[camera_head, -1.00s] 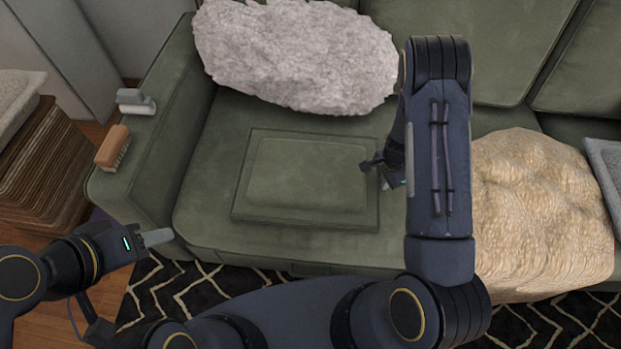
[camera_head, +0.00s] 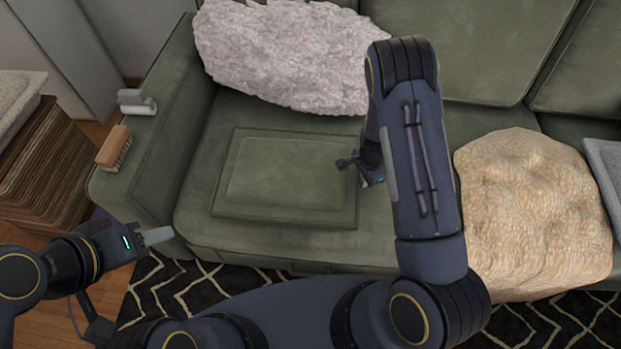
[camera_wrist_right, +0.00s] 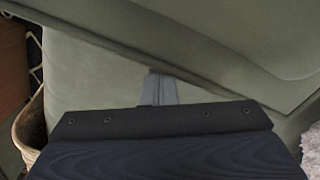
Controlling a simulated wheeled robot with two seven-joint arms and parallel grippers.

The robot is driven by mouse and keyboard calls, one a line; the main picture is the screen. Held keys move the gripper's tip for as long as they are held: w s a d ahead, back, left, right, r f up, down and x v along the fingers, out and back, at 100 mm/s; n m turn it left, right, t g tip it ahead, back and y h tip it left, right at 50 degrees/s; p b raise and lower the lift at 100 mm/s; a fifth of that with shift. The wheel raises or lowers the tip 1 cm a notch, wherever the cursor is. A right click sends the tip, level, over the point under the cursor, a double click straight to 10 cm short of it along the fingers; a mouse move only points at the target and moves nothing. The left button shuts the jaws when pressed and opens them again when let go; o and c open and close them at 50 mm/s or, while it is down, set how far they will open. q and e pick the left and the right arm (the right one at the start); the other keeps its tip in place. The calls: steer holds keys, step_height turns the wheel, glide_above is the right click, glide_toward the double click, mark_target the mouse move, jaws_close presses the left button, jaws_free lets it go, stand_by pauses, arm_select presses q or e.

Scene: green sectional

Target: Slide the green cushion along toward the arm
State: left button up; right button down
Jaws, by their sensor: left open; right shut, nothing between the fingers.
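The green cushion (camera_head: 285,172) is a flat square with a raised middle, lying on the green sofa seat. A strip of bare seat lies between it and the sofa's left arm (camera_head: 160,150). My right gripper (camera_head: 347,163) is shut and empty at the cushion's right edge; I cannot tell for certain whether it touches. In the right wrist view the closed fingers (camera_wrist_right: 158,88) show near the cushion's edge (camera_wrist_right: 200,75). My left gripper (camera_head: 158,236) is open and empty, in front of the sofa's left front corner, away from the cushion.
A grey fluffy pillow (camera_head: 285,55) leans behind the cushion. A tan fluffy pillow (camera_head: 535,215) lies to the right. A brush (camera_head: 114,148) and a grey-and-white item (camera_head: 136,103) sit on the sofa arm. A wooden stand (camera_head: 45,165) stands at the left.

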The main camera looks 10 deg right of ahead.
mark_target(341, 174)
steer(key=shift+w+a, duration=0.4)
steer(key=shift+a, duration=0.75)
steer(key=shift+w+a, duration=0.4)
steer(key=shift+a, duration=0.7)
steer(key=shift+w+a, duration=0.4)
steer(key=shift+a, duration=0.75)
steer(key=shift+w+a, duration=0.4)
steer(key=shift+a, duration=0.8)
steer(key=shift+w+a, duration=0.45)
steer(key=shift+a, duration=0.75)
steer(key=shift+w+a, duration=0.4)
steer(key=shift+a, duration=0.8)
steer(key=shift+s+d, duration=0.25)
steer(key=shift+d, duration=0.4)
steer(key=shift+s+d, duration=0.2)
steer(key=shift+d, duration=0.4)
step_height(341, 174, up, 12)
steer(key=p, duration=0.8)
